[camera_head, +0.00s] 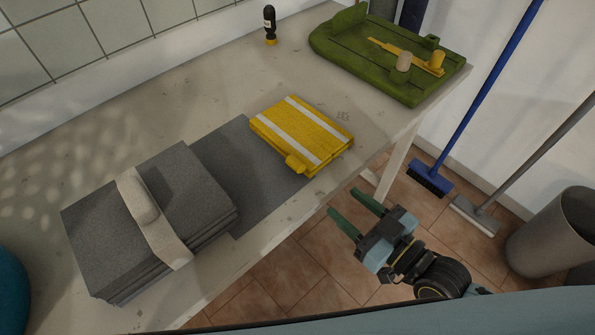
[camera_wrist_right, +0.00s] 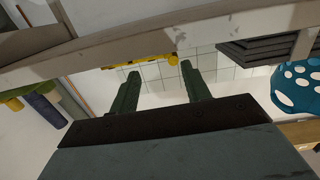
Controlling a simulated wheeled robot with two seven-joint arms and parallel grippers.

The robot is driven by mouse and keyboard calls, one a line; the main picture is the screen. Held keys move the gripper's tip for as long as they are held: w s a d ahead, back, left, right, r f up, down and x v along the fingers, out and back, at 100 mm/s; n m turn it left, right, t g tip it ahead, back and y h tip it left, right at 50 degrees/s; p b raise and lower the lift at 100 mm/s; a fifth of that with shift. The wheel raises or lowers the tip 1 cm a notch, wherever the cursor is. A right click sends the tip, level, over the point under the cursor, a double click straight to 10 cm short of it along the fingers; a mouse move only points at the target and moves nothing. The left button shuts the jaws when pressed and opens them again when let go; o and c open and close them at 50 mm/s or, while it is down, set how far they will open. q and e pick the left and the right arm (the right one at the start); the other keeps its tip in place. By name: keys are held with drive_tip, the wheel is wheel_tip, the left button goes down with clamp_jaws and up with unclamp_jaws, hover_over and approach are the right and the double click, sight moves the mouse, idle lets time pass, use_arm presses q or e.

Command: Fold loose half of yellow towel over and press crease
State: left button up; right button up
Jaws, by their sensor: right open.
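The yellow towel (camera_head: 309,127) with two white stripes lies as a compact, layered rectangle on a flat grey mat (camera_head: 228,163) near the table's front edge. A small yellow tab sticks out at its front left side. In the right wrist view, a yellow edge of the towel (camera_wrist_right: 150,60) shows just beyond the fingertips. My right gripper (camera_head: 344,202) is open and empty, off the table's front edge, below and right of the towel, apart from it. Its open fingers also show in the wrist view (camera_wrist_right: 159,69). My left gripper is not in view.
A stack of dark grey cloths (camera_head: 185,182) with a light band stands left of the mat. A green board (camera_head: 345,50) with small parts lies at the far right, and a black bottle (camera_head: 270,22) at the back. A blue broom (camera_head: 490,90) and a grey bin (camera_head: 553,235) stand right.

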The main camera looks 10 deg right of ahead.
sight(303, 167)
drive_tip(key=shift+y, duration=0.5)
drive_tip(key=w+a+r, duration=0.1)
drive_tip(key=w+a, duration=0.1)
drive_tip(key=w, duration=0.1)
drive_tip(key=w+a+b, duration=0.1)
drive_tip(key=w+a, duration=0.1)
drive_tip(key=a, duration=0.1)
drive_tip(key=w+a+r+b, duration=0.1)
drive_tip(key=w+a, duration=0.2)
drive_tip(key=shift+w+r, duration=0.3)
drive_tip(key=shift+w, duration=0.05)
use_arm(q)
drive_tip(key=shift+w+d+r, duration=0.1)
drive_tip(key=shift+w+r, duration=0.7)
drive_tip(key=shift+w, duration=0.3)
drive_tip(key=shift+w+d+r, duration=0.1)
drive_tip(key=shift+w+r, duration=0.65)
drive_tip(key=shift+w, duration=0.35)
use_arm(e)
drive_tip(key=shift+x, duration=0.8)
drive_tip(key=c, duration=0.6)
